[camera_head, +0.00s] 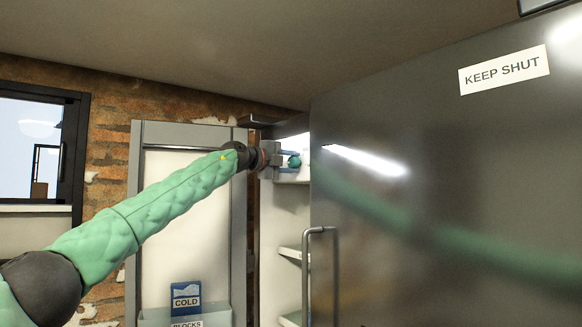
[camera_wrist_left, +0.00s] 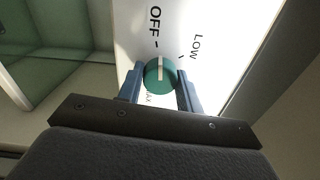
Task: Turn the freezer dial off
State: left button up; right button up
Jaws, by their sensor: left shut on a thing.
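The freezer dial (camera_wrist_left: 160,76) is a round green knob with a white pointer line, on a white panel. In the left wrist view its pointer points up the picture, in line with the tick at the word OFF. LOW is to the upper right; a partly hidden label ending in "AX" is below. My left gripper (camera_wrist_left: 160,88) is shut on the dial, with one blue finger on each side. In the head view the left gripper (camera_head: 287,159) is at the top of the open freezer, with the green dial (camera_head: 295,162) between its fingers. My right gripper is not in view.
The grey freezer door (camera_head: 430,200), marked KEEP SHUT, stands open and fills the right, with a bar handle (camera_head: 307,270). White shelves (camera_head: 290,253) are inside. A blue COLD box (camera_head: 186,296) sits in a bin at lower left. A window (camera_head: 40,150) is at far left.

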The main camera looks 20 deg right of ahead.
pick_arm(q)
jog(key=shift+a+r+n, duration=0.1)
jog(key=shift+n, duration=0.8)
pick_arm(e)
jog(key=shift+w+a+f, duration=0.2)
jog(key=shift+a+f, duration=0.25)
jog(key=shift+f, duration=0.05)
pick_arm(q)
jog(key=o, duration=1)
jog(key=shift+w+b, duration=0.1)
jog(key=shift+b, duration=0.2)
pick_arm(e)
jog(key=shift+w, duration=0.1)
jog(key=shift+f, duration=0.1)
pick_arm(q)
jog(key=shift+a, duration=0.25)
jog(key=b+v, duration=0.3)
jog(key=v, duration=0.4)
jog(key=shift+a, duration=0.1)
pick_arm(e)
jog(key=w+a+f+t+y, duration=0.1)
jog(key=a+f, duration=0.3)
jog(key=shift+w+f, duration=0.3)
